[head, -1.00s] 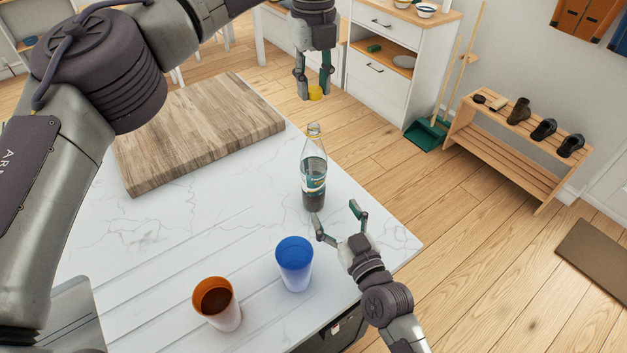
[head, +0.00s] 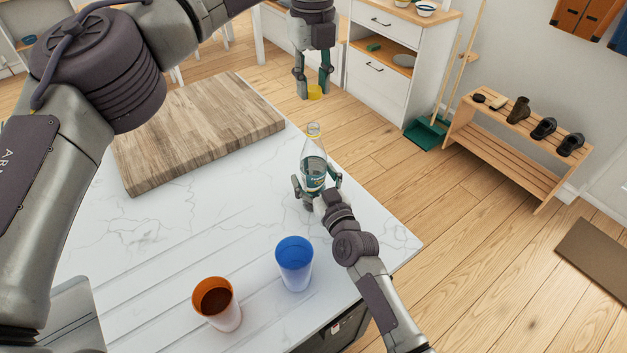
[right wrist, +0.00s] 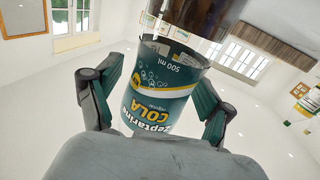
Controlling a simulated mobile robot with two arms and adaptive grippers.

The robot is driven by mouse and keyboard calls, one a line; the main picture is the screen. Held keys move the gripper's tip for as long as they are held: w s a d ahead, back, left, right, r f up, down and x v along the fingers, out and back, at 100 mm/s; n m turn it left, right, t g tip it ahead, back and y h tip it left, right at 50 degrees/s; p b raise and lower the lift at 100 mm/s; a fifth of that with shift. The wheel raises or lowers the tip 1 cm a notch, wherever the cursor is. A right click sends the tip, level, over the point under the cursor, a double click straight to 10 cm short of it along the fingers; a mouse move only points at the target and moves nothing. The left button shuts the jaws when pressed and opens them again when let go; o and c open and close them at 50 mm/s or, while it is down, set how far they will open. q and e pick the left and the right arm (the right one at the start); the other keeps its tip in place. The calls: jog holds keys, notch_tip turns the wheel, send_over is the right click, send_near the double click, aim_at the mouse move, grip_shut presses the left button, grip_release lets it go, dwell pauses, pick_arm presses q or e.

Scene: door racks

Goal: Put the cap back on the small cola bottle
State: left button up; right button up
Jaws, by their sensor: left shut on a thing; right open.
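The small cola bottle (head: 313,160) stands upright and uncapped on the white marble counter, with dark drink low inside. In the right wrist view its teal COLA label (right wrist: 160,95) fills the middle. My right gripper (head: 318,187) is open, with its fingers on either side of the bottle's lower part; gaps show between fingers and label. My left gripper (head: 314,88) points down, shut on the yellow cap (head: 315,92), above the bottle's mouth and apart from it.
A blue cup (head: 294,264) and an orange cup (head: 216,302) with dark drink stand at the counter's front. A wooden board (head: 195,130) lies at the back left. The counter's right edge is close to the bottle.

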aim_at(312, 125)
jog(key=shift+c, duration=0.2)
grip_shut()
pick_arm(q)
jog(key=shift+f, duration=2.5)
jog(key=shift+s+a+f, duration=0.1)
jog(key=shift+f, duration=0.75)
jog(key=shift+f, duration=0.6)
